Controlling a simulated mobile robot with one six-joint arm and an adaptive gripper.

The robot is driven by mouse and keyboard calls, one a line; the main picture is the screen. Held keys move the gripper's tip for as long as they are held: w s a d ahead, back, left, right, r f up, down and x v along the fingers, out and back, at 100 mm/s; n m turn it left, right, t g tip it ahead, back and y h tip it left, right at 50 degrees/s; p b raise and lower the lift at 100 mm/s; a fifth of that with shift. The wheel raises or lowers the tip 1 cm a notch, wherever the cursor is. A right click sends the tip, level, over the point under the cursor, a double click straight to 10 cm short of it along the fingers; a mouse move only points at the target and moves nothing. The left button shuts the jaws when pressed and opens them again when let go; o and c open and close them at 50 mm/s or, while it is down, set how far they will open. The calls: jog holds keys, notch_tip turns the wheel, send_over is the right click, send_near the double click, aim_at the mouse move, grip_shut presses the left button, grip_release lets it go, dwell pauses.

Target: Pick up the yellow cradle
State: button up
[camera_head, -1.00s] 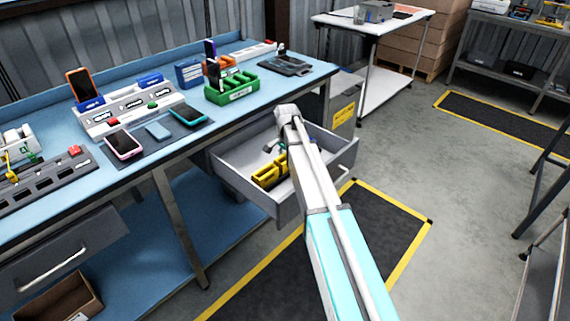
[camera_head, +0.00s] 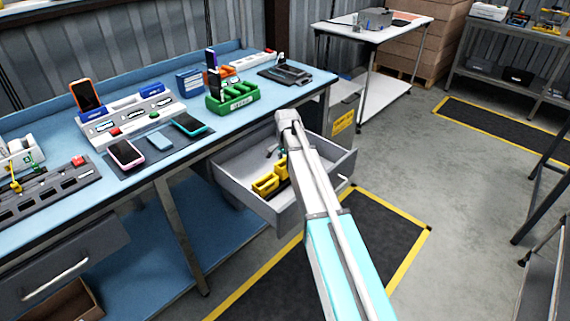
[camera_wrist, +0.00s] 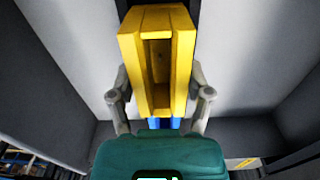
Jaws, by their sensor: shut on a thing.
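The yellow cradle (camera_head: 265,185) is inside the open grey drawer (camera_head: 238,190) under the blue bench, partly hidden behind my arm. In the wrist view the yellow cradle (camera_wrist: 182,58) fills the upper middle, a block with a long slot facing the camera. My gripper (camera_wrist: 160,84) has one finger on each side of it and is shut on it. In the head view my gripper (camera_head: 279,150) reaches down into the drawer and is mostly hidden by my own wrist. I cannot tell whether the cradle is clear of the drawer floor.
Drawer walls surround my gripper closely. Above on the blue bench (camera_head: 215,130) stand a green holder (camera_head: 233,97), several phones and a grey rack (camera_head: 50,192). A white table (camera_head: 365,35) stands behind. The floor to the right is mostly clear.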

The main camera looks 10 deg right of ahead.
jog(key=s+d+r+p, duration=0.1)
jog(key=s+r+p, duration=0.9)
jog(key=s, duration=0.4)
jog(key=shift+r, duration=0.4)
jog(key=shift+r+p, duration=0.8)
jog(key=shift+p, duration=0.1)
dwell(0.9)
jog(key=shift+r+p, duration=1.4)
jog(key=shift+d, duration=0.15)
